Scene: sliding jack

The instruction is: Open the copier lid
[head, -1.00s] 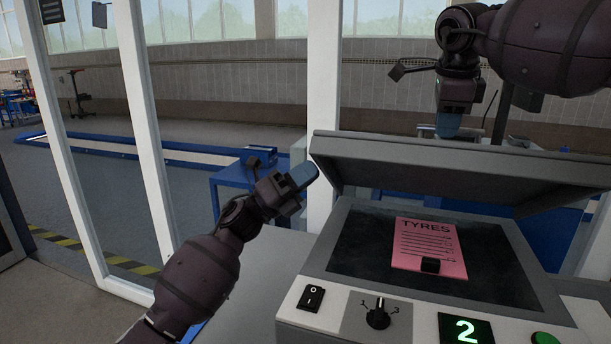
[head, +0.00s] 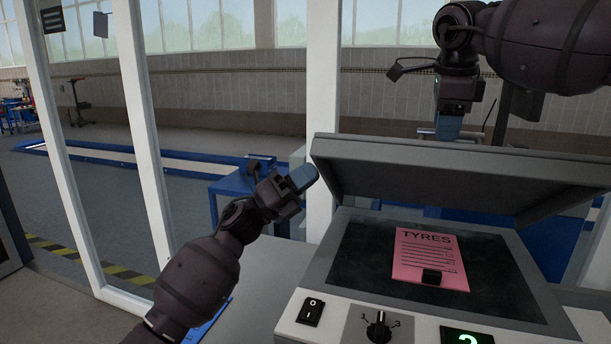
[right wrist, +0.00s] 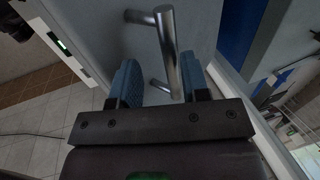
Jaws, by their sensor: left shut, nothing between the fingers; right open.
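The copier's grey lid (head: 425,172) is raised and tilted above the glass bed (head: 360,250). A pink sheet headed TYRES (head: 428,250) lies on the glass with a small black block on it. My left gripper (head: 303,177) is shut and empty, at the lid's left front corner; I cannot tell whether it touches. My right gripper (head: 448,127) points down behind the lid's upper edge, its lower part partly hidden. In the right wrist view its blue fingers (right wrist: 160,82) are apart, with a metal bar handle (right wrist: 168,50) in the gap between them, not clamped.
The copier's front panel holds a black power switch (head: 311,311), a dial (head: 378,326) and a green-lit display (head: 466,338). White window posts (head: 322,100) stand behind and left of the copier. A blue bench (head: 240,190) stands beyond them.

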